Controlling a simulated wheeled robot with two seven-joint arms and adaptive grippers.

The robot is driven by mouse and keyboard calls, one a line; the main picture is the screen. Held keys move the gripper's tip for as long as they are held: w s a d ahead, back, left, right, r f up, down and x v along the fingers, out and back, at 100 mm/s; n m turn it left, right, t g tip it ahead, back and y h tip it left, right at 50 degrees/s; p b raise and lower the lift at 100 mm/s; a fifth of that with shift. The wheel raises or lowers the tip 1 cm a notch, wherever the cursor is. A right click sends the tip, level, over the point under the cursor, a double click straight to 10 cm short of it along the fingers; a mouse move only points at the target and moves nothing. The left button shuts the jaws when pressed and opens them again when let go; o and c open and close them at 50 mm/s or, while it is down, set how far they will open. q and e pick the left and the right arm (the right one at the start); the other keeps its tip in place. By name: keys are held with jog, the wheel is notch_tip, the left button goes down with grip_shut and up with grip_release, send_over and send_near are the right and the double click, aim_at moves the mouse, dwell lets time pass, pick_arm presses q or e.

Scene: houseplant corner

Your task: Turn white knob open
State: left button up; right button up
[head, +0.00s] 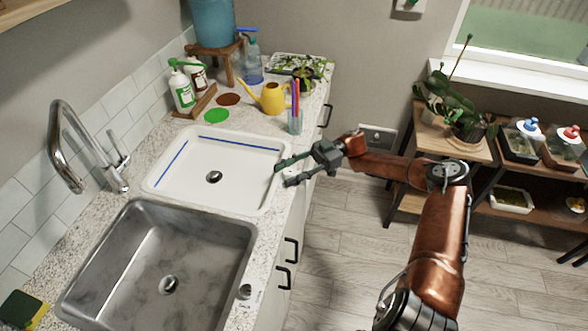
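No clearly white knob can be made out. A small round greyish knob (245,292) sits on a pale plate at the counter's front edge, beside the steel sink (222,226); I cannot tell whether it is the task's knob or how it is turned. My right gripper (284,172) reaches in from the right and hangs over the right edge of the white tray basin (164,186). Its two dark fingers are spread apart with nothing between them. It is well beyond the small knob, farther back along the counter. My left gripper is not in view.
A chrome faucet (65,150) stands at the left of the sink. A yellow watering can (273,98), a cup of pens (294,122) and soap bottles (182,90) stand farther back. A plant shelf (455,147) is at right. The floor between is clear.

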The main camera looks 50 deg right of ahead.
jog(key=v, duration=1.2)
dwell(0.4)
